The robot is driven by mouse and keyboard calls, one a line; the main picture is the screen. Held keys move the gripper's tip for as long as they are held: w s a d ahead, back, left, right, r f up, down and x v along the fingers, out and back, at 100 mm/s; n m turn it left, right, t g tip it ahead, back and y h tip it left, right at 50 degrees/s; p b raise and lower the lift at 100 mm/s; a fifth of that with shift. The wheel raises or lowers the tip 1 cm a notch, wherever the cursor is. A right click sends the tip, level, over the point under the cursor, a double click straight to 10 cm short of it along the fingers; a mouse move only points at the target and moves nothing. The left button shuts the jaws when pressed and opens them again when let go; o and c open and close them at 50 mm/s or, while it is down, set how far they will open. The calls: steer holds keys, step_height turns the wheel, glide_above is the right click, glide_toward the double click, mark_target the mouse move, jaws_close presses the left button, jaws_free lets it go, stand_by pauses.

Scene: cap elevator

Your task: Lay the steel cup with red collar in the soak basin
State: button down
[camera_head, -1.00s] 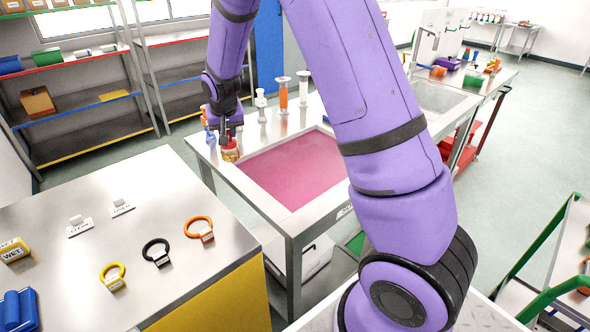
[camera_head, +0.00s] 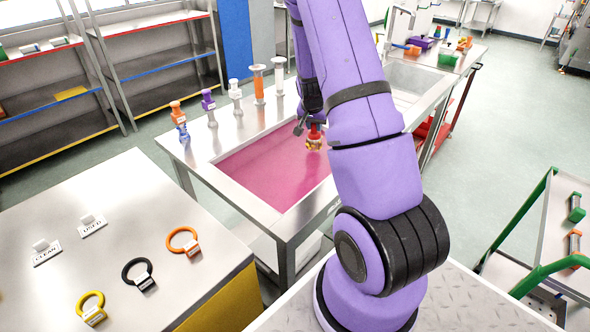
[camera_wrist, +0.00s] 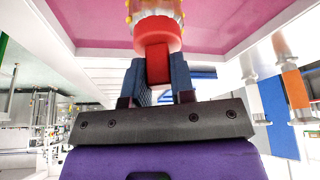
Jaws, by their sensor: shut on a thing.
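The cup with the red collar (camera_wrist: 155,36) is in my gripper (camera_wrist: 158,88). In the wrist view, the fingers are shut on its red block-like grip, with the shiny body and small yellow bumps beyond the collar. In the head view, the cup (camera_head: 314,145) shows small below my gripper (camera_head: 314,126), over the far right part of the pink soak basin (camera_head: 255,168). The basin also fills the top of the wrist view (camera_wrist: 85,22). I cannot tell the exact height of the cup above the basin's surface. My arm hides part of the basin's right side.
Several upright plungers, including an orange one (camera_head: 259,84) and a purple one (camera_head: 209,106), stand along the bench's back edge. A near table (camera_head: 140,230) holds yellow, black and orange rings and the CLEAN (camera_head: 46,253) and USED (camera_head: 92,226) signs. A sink (camera_head: 407,78) lies beyond.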

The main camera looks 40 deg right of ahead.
mark_target(314, 148)
step_height(314, 148, down, 10)
steer(key=shift+r, duration=0.15)
stand_by(0.4)
steer(key=c, duration=1)
jaws_free()
steer(key=shift+o, duration=0.2)
